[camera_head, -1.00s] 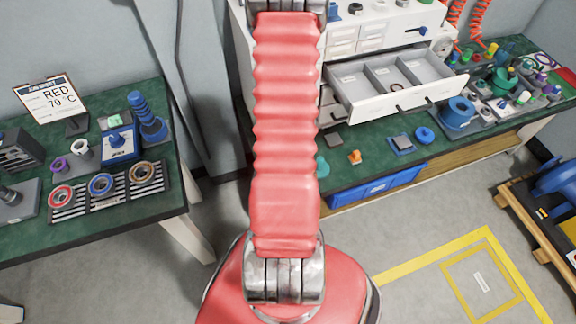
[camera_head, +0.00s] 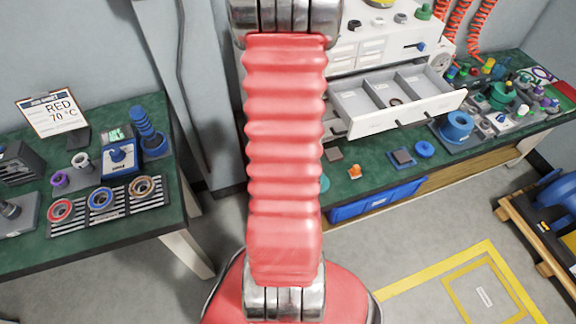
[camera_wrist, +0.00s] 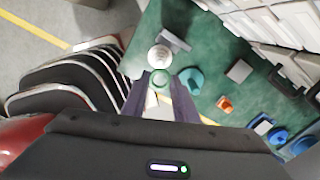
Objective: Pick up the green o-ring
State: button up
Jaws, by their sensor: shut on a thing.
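My gripper (camera_wrist: 160,88) shows in the wrist view, its two dark fingers close together. It is shut on a small green ring (camera_wrist: 160,77), which I take to be the green o-ring, at the fingertips. Just beyond it is a whitish round part (camera_wrist: 160,56); I cannot tell whether the ring touches it. A separate teal piece (camera_wrist: 191,80) lies on the green bench to the right of the fingers. In the head view my red arm hides the gripper and the held ring.
The green bench (camera_head: 372,178) carries an orange part (camera_head: 354,172), a grey square plate (camera_head: 334,155) and a blue ring (camera_head: 424,149). An open white drawer (camera_head: 345,110) juts over it. A blue bin (camera_head: 380,190) hangs below. A second bench with several rings stands left.

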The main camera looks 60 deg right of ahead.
jog(key=shift+r, duration=0.25)
dwell(0.5)
notch_tip(320, 180, up, 7)
dwell(1.4)
